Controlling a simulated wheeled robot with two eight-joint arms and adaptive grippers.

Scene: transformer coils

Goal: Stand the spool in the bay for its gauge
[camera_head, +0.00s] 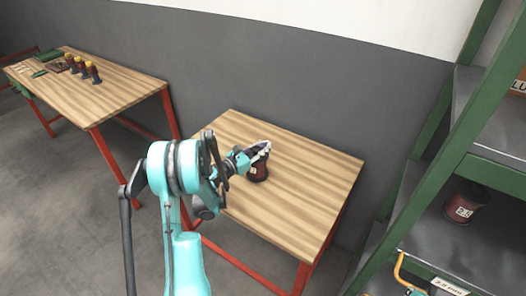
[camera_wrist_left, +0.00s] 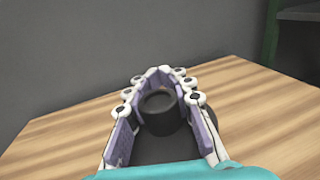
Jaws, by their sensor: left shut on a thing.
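A dark red and black spool (camera_head: 259,172) with a small pale label is on the wooden table (camera_head: 310,185) in the head view. My left gripper (camera_head: 260,150) reaches it from the left and is shut on its upper part. In the left wrist view the pale-padded fingers close around the dark round top of the spool (camera_wrist_left: 160,112). I cannot tell whether the spool's base touches the tabletop. A similar dark red spool (camera_head: 465,207) with a white label stands on the rack shelf at the right.
The green-framed rack (camera_head: 445,165) stands right of the table, its grey shelf carrying a gauge tag (camera_head: 450,287) at the front edge. Its post lies between table and shelf. Another table (camera_head: 115,90) at the left holds several small spools (camera_head: 82,66). The near table is otherwise clear.

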